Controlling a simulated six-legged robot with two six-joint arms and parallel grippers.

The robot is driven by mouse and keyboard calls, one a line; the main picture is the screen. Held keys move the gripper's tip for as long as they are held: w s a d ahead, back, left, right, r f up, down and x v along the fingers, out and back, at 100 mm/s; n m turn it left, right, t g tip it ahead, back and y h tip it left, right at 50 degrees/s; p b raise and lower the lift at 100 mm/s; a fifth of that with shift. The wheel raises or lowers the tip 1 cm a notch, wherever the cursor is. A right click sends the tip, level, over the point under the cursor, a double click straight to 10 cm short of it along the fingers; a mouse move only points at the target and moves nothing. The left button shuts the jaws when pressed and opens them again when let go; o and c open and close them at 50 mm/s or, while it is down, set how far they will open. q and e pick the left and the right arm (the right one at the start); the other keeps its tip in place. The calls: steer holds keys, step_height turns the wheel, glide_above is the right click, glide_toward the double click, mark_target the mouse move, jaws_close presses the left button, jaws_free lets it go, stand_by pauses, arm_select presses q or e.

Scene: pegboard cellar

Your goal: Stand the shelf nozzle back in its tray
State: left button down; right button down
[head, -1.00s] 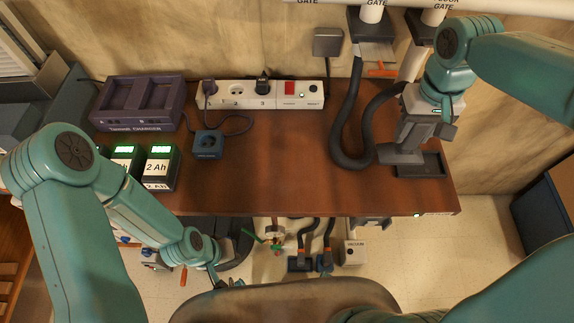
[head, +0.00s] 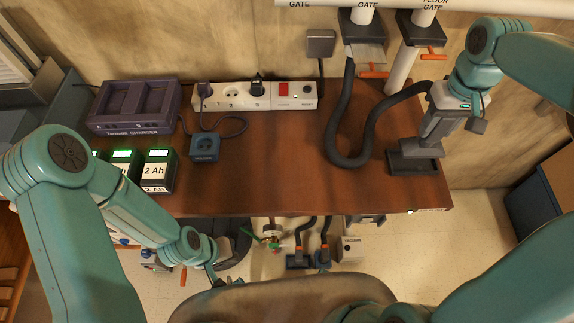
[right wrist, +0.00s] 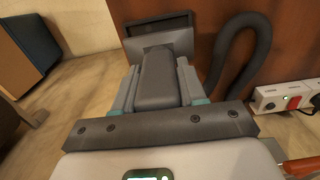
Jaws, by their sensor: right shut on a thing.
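My right gripper (head: 440,124) is shut on the grey shelf nozzle (head: 419,148), at the right end of the brown bench. The nozzle's wide flat foot points down and overlaps the back part of the dark rectangular tray (head: 407,170). I cannot tell whether the foot is in the tray or just above it. In the right wrist view the nozzle's body (right wrist: 158,78) lies between the fingers, with the flared foot in front of the tray (right wrist: 160,22). My left gripper (head: 218,282) is low at left, mostly hidden; its jaws do not show clearly.
A dark hose (head: 340,130) loops on the bench left of the tray and rises toward the right gripper. Pipes with orange-handled gates (head: 420,28) stand behind. A power strip (head: 235,96), purple charger (head: 135,107) and battery packs (head: 157,170) occupy the left. The bench middle is clear.

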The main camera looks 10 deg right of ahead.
mark_target(427, 141)
steer(key=shift+d+f, duration=0.1)
stand_by(0.3)
steer(key=shift+f+b, duration=1.1)
steer(key=shift+f, duration=0.35)
stand_by(0.7)
steer(key=shift+f+b, duration=0.8)
steer(key=shift+f, duration=0.55)
stand_by(2.1)
steer(key=shift+c, duration=0.4)
jaws_free()
steer(key=shift+r, duration=0.1)
